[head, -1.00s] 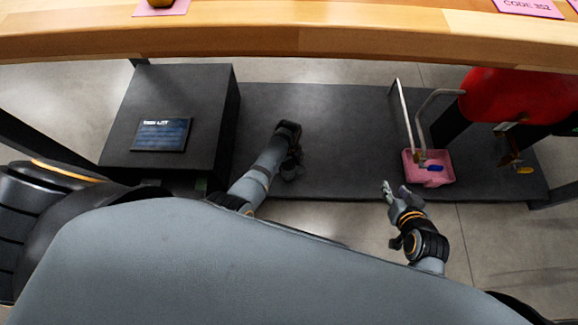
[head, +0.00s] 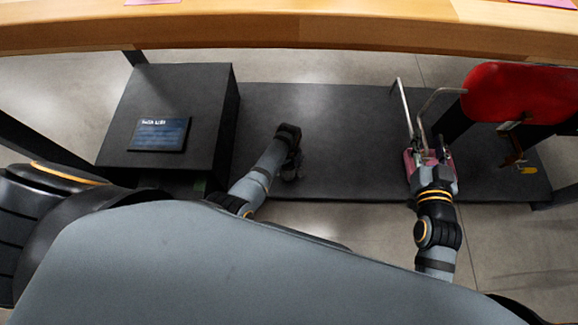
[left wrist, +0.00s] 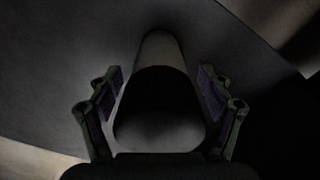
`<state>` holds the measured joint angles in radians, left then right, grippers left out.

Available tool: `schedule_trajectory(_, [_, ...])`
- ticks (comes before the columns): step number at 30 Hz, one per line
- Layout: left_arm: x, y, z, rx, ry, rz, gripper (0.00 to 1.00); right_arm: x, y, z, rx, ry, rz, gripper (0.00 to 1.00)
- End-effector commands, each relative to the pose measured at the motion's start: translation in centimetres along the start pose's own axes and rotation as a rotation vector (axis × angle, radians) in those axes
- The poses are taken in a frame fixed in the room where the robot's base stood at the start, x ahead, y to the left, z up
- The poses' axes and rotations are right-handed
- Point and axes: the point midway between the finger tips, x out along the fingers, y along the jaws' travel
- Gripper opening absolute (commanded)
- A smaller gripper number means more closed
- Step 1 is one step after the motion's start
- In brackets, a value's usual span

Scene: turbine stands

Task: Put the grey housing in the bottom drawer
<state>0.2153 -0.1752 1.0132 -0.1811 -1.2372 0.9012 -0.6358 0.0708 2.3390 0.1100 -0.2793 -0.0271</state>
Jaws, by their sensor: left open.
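A dark cabinet (head: 175,95) with a screen on its top stands at the left on the lower shelf; its drawer fronts are mostly hidden from the head view. My left gripper (head: 291,168) points down beside the cabinet's right side. In the left wrist view its fingers (left wrist: 158,105) are spread on either side of a dark grey rounded, hollow-looking shape (left wrist: 160,55); I cannot tell whether this is the grey housing. I see no clear grey housing in the head view. My right gripper (head: 431,160) is over a pink basket (head: 409,160); its fingertips are hard to make out.
The wooden tabletop (head: 300,35) crosses the top of the head view, above the dark lower shelf (head: 345,130). A bent metal rod (head: 403,105) stands by the basket. A red part (head: 515,95) is at the right. The shelf's middle is clear.

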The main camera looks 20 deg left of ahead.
Motion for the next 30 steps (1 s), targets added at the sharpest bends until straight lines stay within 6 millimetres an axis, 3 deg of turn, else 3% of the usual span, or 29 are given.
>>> schedule_trajectory(30, [-0.1,0.0,0.0,0.000,0.000,0.000,0.79,-0.1,0.0,-1.4,-0.002,0.015,0.000,0.37])
